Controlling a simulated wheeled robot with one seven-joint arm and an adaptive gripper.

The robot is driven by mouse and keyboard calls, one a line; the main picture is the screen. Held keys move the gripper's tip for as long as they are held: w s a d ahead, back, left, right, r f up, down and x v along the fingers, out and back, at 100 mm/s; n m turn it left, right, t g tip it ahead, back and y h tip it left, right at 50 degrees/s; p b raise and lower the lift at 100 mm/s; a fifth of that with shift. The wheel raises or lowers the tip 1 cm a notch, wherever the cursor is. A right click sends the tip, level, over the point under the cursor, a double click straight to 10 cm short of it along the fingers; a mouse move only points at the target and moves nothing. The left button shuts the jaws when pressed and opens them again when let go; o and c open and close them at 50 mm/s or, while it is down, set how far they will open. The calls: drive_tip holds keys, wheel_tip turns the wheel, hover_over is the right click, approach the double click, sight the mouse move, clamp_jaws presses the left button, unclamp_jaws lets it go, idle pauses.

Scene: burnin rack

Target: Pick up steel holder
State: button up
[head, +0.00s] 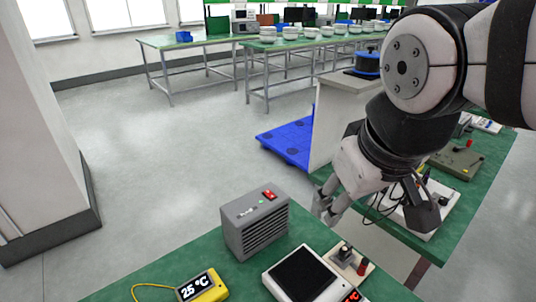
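My gripper (325,207) hangs at the end of my arm, right of centre. It is above the gap between the near green bench and the right green bench, just right of a grey heater-like box. Its fingers are small and partly seen side-on, so I cannot tell how far apart they are or whether anything is between them. I cannot make out a steel holder for certain in this view. My arm covers part of the right bench.
The near green bench (240,275) carries the grey box (254,224), a yellow thermometer (200,288), a white hotplate-like device (303,275) and a small plate with black and red knobs (349,260). A blue pallet (289,142) lies on the floor. Open floor is left.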

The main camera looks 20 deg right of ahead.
drive_tip(key=w+d+f+n+g+h+p, duration=0.1)
drive_tip(key=w+d+f+n+g+h, duration=0.2)
drive_tip(key=d, duration=0.4)
drive_tip(key=n+g+y+p, duration=0.2)
drive_tip(key=n+y+p, duration=0.15)
drive_tip(key=n, duration=0.95)
hover_over(365, 260)
wheel_tip(365, 260, down, 22)
drive_tip(key=shift+y, duration=0.35)
drive_tip(key=f, duration=0.2)
drive_tip(key=f+b, duration=0.1)
drive_tip(key=f, duration=0.4)
drive_tip(key=shift+s+d+f, duration=0.1)
drive_tip(key=shift+d+f, duration=0.2)
drive_tip(key=shift+f, duration=0.1)
drive_tip(key=shift+a+f, duration=0.15)
drive_tip(key=shift+f, duration=1.15)
drive_tip(key=shift+a+f, duration=0.1)
drive_tip(key=shift+f, duration=1.2)
clamp_jaws()
